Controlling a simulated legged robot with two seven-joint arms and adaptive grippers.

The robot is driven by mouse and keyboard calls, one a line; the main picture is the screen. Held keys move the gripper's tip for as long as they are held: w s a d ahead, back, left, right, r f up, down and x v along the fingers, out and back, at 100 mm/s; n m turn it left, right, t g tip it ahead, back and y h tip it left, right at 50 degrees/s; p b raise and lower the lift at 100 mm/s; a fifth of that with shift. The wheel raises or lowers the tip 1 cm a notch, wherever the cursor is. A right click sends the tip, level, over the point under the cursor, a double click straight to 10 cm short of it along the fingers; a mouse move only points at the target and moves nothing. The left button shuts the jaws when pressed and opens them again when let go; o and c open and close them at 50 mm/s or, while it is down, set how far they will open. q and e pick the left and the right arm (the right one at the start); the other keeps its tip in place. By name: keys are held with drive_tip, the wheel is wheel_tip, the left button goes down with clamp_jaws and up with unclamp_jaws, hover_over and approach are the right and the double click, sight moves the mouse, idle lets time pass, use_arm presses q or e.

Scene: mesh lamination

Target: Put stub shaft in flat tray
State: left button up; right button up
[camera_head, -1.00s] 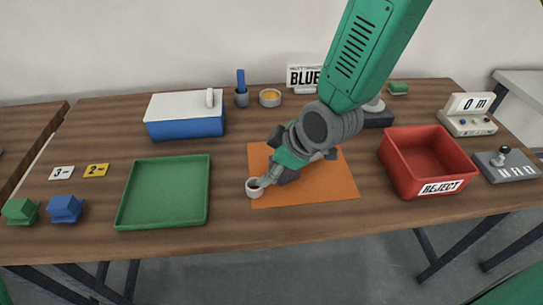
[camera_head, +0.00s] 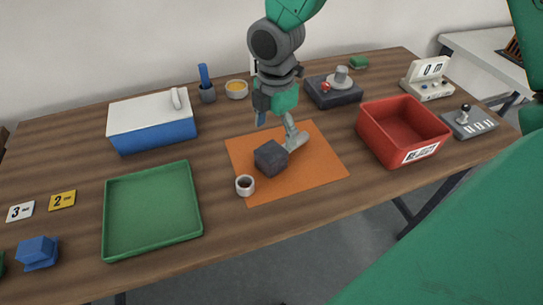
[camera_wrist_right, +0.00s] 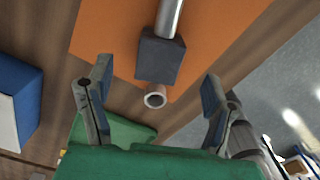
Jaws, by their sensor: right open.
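A shiny metal cylinder (camera_head: 294,138), which looks like the stub shaft, lies on the orange mat (camera_head: 315,165). Its near end meets a dark grey block (camera_head: 270,157); I cannot tell whether they are one piece. Both also show in the right wrist view, the cylinder (camera_wrist_right: 169,18) above the block (camera_wrist_right: 161,60). The flat tray (camera_head: 152,210) is green, shallow and empty, left of the mat. My right gripper (camera_head: 275,115) is above the back of the mat, open and empty. Its spread fingers show in the right wrist view (camera_wrist_right: 155,95). My left gripper is out of view.
A small pale ring (camera_head: 245,185) stands at the mat's left front corner. A red reject bin (camera_head: 402,130) is right of the mat. A blue box with white lid (camera_head: 153,120) stands behind the tray. Wood between tray and mat is clear.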

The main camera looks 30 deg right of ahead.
sight(277, 147)
drive_tip(key=shift+d+f, duration=0.15)
drive_tip(key=shift+f, duration=0.55)
drive_tip(key=shift+d+f, duration=0.4)
drive_tip(key=shift+f, duration=0.15)
drive_tip(key=f, duration=0.4)
drive_tip(key=shift+a+f, duration=0.2)
drive_tip(key=shift+a, duration=0.05)
drive_tip(key=shift+a+f, duration=0.1)
drive_tip(key=shift+a, duration=0.3)
drive_tip(key=c, duration=0.3)
drive_tip(key=shift+d, duration=0.4)
clamp_jaws()
